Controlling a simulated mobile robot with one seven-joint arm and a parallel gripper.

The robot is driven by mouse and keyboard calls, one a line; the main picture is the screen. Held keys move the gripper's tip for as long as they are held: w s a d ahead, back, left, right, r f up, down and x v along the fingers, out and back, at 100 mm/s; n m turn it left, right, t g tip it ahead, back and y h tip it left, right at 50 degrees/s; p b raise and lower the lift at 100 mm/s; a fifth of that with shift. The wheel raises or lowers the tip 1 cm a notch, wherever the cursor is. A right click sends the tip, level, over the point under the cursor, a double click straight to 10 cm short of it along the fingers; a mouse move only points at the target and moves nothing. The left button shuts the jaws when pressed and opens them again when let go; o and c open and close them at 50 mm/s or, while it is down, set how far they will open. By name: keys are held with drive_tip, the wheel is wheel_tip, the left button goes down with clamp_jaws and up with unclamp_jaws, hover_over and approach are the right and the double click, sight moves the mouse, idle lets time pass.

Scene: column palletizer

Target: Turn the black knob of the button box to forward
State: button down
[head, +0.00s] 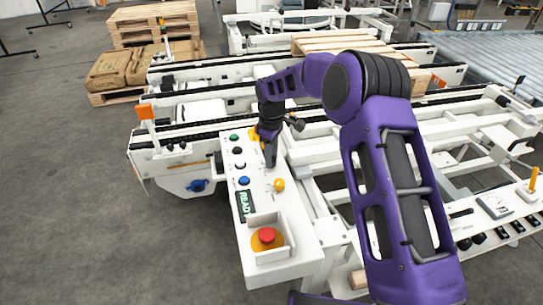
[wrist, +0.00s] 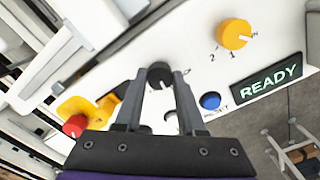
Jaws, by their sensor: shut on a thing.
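The white button box (head: 262,213) stands in the middle of the head view, with its sloping panel facing up. The black knob (wrist: 158,72) is on that panel, between the tips of my gripper (wrist: 160,85) in the wrist view. My gripper (head: 270,162) reaches down to the panel in the head view, and its fingers are shut on the knob from both sides. In the head view the knob is hidden by the gripper. The marks around the knob are too small and covered to read, so I cannot tell which position it points to.
A yellow knob (head: 279,185), a blue button (head: 244,180) and a green-lettered READY display (head: 245,205) are on the panel. A red emergency stop (head: 267,236) sits in a raised guard at its near end. White conveyor frames surround the box; grey floor lies open at left.

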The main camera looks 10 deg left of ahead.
drive_tip(key=m, duration=0.4)
drive_tip(key=shift+m+p, duration=0.3)
drive_tip(key=shift+m, duration=1.5)
drive_tip(key=c, duration=0.5)
unclamp_jaws()
wheel_tip(320, 180, up, 18)
drive_tip(key=p, duration=0.2)
drive_tip(key=shift+f, duration=0.25)
drive_tip(key=shift+s, duration=0.1)
